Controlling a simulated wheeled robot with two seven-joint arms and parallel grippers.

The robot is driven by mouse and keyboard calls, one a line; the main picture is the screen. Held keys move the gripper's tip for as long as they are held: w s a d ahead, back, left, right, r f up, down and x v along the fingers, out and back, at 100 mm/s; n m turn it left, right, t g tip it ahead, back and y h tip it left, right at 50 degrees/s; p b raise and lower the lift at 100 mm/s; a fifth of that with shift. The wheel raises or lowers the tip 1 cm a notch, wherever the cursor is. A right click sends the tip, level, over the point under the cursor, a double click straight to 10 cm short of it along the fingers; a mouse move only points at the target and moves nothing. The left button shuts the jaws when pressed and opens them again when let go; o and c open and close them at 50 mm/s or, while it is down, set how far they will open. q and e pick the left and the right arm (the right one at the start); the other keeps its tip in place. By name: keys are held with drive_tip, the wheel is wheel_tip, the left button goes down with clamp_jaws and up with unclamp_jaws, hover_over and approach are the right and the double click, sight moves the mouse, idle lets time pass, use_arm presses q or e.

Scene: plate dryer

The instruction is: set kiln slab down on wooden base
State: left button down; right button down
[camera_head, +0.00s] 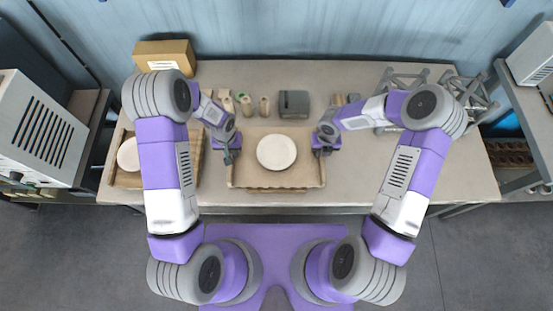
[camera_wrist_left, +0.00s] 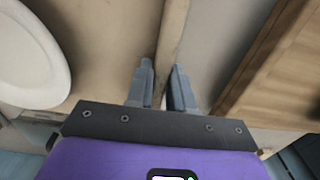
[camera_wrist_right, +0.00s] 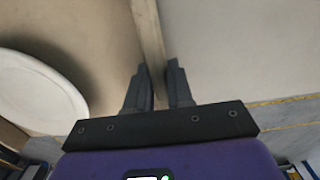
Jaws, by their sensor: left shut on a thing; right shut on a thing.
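The kiln slab appears to be the pale tan square board (camera_head: 242,172) with a raised rim, at the middle of the table. A round cream plate (camera_head: 277,152) lies on it. My left gripper (camera_head: 232,151) is shut on the slab's left rim, and my right gripper (camera_head: 322,146) is shut on its right rim. The wrist views show the rim between the fingers of the left gripper (camera_wrist_left: 161,85) and the right gripper (camera_wrist_right: 160,85). No wooden base shows clearly under the slab. I cannot tell whether the slab is resting or held just above the table.
A wooden tray (camera_head: 120,180) with another round plate (camera_head: 128,155) lies at the left. Behind the slab stand a dark grey box (camera_head: 294,104) and several small cylinders. A cardboard box (camera_head: 165,54) is at the back left. The table (camera_head: 420,170) is clear at front right.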

use_arm(q)
drive_tip(key=shift+f+b, duration=0.35)
drive_tip(key=shift+f, duration=0.1)
use_arm(e)
drive_tip(key=shift+f, duration=0.45)
use_arm(q)
drive_tip(key=c, duration=1)
unclamp_jaws()
use_arm(e)
drive_tip(key=c, duration=1)
unclamp_jaws()
drive_tip(key=shift+r, duration=0.1)
use_arm(q)
wheel_tip(320, 180, up, 12)
use_arm(e)
wheel_tip(320, 180, up, 12)
